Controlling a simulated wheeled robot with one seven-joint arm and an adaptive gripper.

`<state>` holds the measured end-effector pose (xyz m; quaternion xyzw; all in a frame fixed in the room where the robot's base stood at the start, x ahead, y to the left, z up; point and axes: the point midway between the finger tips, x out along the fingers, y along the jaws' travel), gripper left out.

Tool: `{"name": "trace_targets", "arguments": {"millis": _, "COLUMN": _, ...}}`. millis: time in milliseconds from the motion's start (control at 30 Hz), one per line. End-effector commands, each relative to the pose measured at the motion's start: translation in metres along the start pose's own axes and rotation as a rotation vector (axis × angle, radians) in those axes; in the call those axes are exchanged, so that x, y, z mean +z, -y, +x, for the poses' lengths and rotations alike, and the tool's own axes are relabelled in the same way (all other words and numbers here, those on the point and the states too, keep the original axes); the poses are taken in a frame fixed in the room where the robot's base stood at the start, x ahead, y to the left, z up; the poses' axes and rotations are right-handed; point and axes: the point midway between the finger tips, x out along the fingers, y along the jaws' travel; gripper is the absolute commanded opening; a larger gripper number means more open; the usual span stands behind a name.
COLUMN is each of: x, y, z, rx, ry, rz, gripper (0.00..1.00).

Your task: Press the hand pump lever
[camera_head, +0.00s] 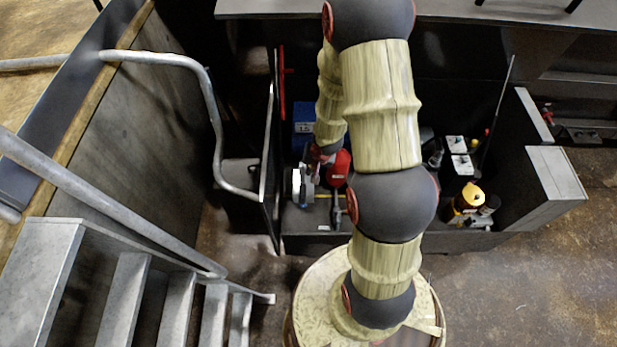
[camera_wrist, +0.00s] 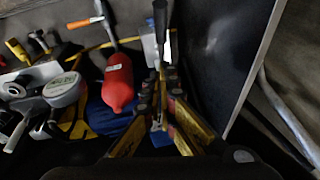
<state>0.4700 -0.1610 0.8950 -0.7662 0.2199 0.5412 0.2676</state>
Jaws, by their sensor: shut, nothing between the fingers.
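In the wrist view a thin rod with a black grip (camera_wrist: 160,18), which looks like the hand pump lever, runs from the top middle down towards my fingers. My gripper (camera_wrist: 163,78) is shut, with dark fingertips and yellow finger links below them. Its tips overlap the rod's lower part in the picture; I cannot tell whether they touch it. In the head view my gripper (camera_head: 305,186) is low inside the dark bay, left of the red cylinder (camera_head: 338,168). There the lever cannot be made out clearly, and my arm covers part of the bay.
The red cylinder (camera_wrist: 117,82) and a round gauge (camera_wrist: 62,88) stand left of my fingers in the wrist view. A dark panel (camera_head: 270,160) is close on the left. A blue box (camera_head: 303,118) sits behind. Yellow-topped equipment (camera_head: 470,195) stands right; metal stairs (camera_head: 125,295) are left.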

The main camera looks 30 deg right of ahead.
Motion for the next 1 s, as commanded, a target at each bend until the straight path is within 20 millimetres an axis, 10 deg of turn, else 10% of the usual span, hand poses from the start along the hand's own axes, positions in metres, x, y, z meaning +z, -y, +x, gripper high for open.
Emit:
{"name": "trace_targets", "arguments": {"millis": 500, "x": 0.003, "y": -0.002, "z": 0.100, "rx": 0.001, "ry": 0.003, "rz": 0.000, "gripper": 0.00}}
{"name": "trace_targets", "arguments": {"millis": 1000, "x": 0.029, "y": -0.001, "z": 0.122, "rx": 0.001, "ry": 0.001, "rz": -0.001, "gripper": 0.00}}
